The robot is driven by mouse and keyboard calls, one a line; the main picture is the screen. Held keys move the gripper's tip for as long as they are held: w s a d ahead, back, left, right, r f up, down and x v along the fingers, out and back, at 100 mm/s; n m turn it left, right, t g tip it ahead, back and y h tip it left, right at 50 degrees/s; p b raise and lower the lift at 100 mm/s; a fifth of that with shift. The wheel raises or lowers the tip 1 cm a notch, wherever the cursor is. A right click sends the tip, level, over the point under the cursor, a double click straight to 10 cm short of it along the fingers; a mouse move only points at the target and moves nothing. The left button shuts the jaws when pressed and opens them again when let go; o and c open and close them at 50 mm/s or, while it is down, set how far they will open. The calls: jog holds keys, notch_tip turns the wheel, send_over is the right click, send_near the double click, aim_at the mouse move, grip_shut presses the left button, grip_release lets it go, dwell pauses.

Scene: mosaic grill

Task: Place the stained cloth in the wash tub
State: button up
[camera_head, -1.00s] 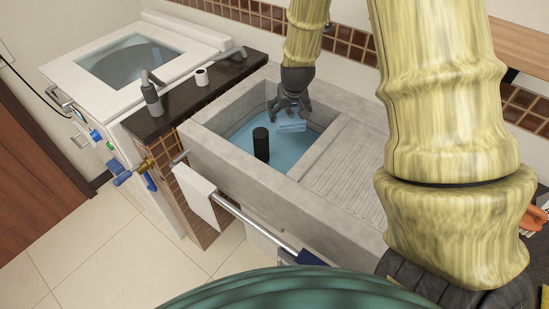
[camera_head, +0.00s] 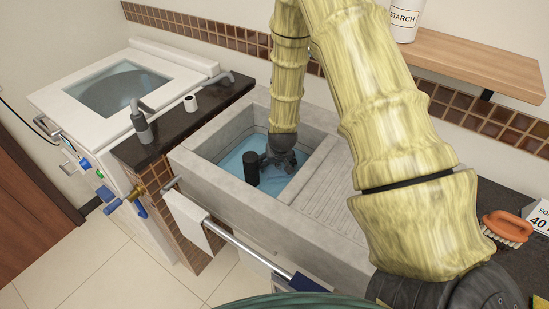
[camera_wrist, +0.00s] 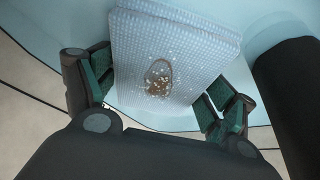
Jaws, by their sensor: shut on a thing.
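The stained cloth (camera_wrist: 145,40) is a pale blue, textured, folded square with a brown stain near its lower middle, seen in the wrist view. My gripper (camera_wrist: 155,92) is shut on it, with green-padded fingers on either side. In the head view my gripper (camera_head: 277,160) points down inside the concrete wash tub (camera_head: 232,184), low over the light blue water (camera_head: 238,158). The cloth is hidden behind the gripper there. I cannot tell whether the cloth touches the water.
A black upright cylinder (camera_head: 251,168) stands in the tub just left of my gripper, also at the right in the wrist view (camera_wrist: 290,95). A ribbed washboard slope (camera_head: 320,195) lies to the right. A white towel (camera_head: 192,222) hangs on the front rail.

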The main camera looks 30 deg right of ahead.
jog(key=shift+w+f, duration=0.1)
jog(key=shift+f, duration=0.1)
jog(key=w, duration=0.1)
jog(key=w+d+p, duration=0.1)
jog(key=w, duration=0.1)
jog(key=shift+d+r, duration=0.15)
jog(key=shift+d, duration=0.1)
jog(key=shift+w+d+f+p, duration=0.1)
jog(key=shift+w+f+p, duration=0.2)
jog(key=shift+p, duration=0.1)
jog(key=shift+f, duration=0.45)
jog(key=shift+f, duration=0.2)
jog(key=o, duration=0.8)
jog(key=shift+r, duration=0.1)
jog(key=shift+r, duration=0.2)
jog(key=shift+b+v, duration=1.15)
jog(key=shift+v, duration=4.8)
